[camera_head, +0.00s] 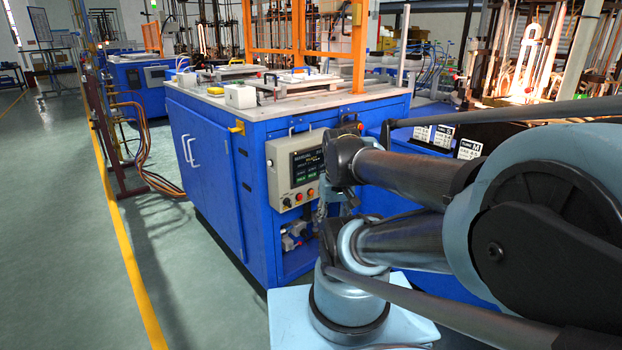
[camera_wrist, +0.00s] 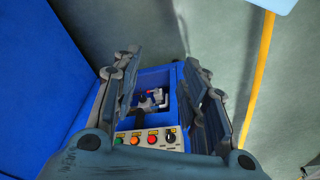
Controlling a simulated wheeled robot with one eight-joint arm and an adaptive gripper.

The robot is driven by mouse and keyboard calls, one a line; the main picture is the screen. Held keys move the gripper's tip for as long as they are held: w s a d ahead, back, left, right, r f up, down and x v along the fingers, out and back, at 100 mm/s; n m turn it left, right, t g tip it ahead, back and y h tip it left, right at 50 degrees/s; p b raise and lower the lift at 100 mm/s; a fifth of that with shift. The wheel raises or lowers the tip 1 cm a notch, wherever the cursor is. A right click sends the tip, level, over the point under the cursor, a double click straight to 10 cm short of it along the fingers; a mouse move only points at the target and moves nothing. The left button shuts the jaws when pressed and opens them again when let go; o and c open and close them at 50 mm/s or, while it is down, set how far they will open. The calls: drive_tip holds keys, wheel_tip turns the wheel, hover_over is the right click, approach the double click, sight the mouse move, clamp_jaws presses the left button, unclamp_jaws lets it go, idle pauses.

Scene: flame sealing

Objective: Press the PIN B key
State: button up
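The control panel (camera_head: 280,171) is a beige box on the front of a blue machine, with a dark screen (camera_head: 306,163) carrying "MANUAL" and small green fields. No key labelled PIN B can be read; my arm hides the panel's right side. In the wrist view, a strip of the panel (camera_wrist: 174,144) shows low between my fingers, with coloured buttons and a black knob (camera_wrist: 169,137); the screen is out of that view. My gripper (camera_wrist: 163,62) is open and empty, its fingers either side of the strip. In the head view it is mostly hidden behind my wrist.
The blue machine (camera_head: 215,160) has a lower recess with fittings (camera_head: 293,237) under the panel. A red button (camera_head: 360,126) sits on its upper front edge. A yellow line (camera_head: 127,230) crosses the clear green floor on the left. Another dark-topped blue unit with labels (camera_head: 443,135) stands to the right.

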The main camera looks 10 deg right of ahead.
idle(0.4)
clamp_jaws()
idle(1.2)
